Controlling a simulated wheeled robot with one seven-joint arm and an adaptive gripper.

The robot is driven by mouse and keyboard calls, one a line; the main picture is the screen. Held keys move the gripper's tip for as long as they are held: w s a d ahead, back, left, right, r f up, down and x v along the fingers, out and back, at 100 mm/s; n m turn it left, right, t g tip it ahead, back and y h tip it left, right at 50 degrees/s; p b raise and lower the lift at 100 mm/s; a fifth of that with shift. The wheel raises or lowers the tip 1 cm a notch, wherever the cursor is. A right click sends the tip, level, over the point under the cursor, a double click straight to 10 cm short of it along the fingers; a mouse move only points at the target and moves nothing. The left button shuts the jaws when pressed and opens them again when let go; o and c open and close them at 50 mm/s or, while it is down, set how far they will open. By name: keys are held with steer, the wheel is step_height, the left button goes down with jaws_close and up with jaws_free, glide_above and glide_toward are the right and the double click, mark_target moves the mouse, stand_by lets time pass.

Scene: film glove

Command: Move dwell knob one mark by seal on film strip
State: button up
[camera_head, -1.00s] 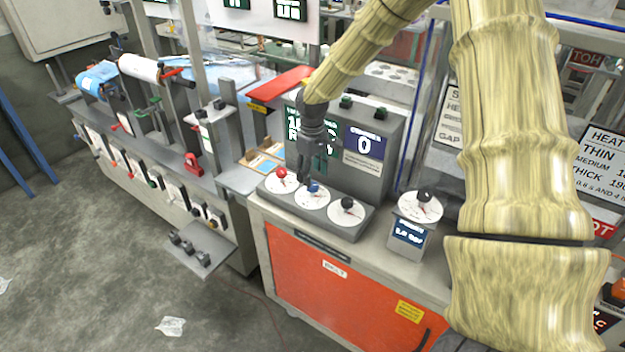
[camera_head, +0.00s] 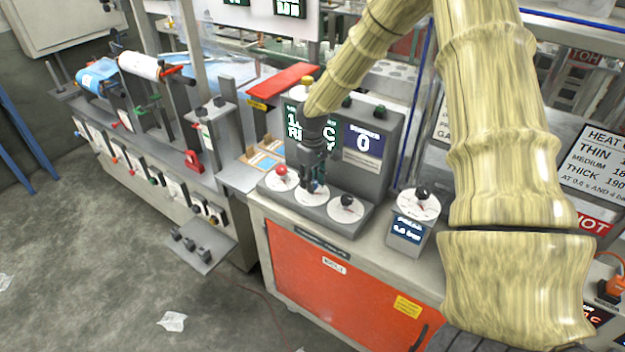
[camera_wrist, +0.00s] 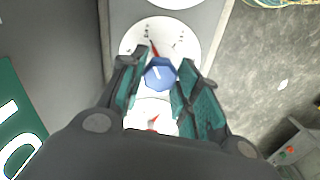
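Three dials sit on the sloped panel of the grey sealing unit: a red knob (camera_head: 281,170) on the left, a blue knob (camera_head: 317,187) in the middle, a black knob (camera_head: 347,201) on the right. I cannot read which one is marked dwell. My gripper (camera_head: 313,181) points down over the middle dial. In the wrist view my gripper (camera_wrist: 164,66) is open, with a finger on either side of the blue knob (camera_wrist: 160,74); contact is not clear. A red pointer shows beside the knob on its white dial. I cannot make out a film strip for sure.
A separate box with a black knob (camera_head: 421,194) and a display stands to the right. A display panel (camera_head: 363,142) reading 0 rises behind the dials. A red bar (camera_head: 283,86) lies behind left. An orange cabinet front (camera_head: 320,285) is below.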

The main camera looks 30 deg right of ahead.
steer(key=shift+c, duration=1.1)
steer(key=m, duration=0.5)
steer(key=shift+m, duration=0.4)
steer(key=m, duration=0.5)
steer(key=shift+m, duration=0.4)
steer(key=o, duration=1)
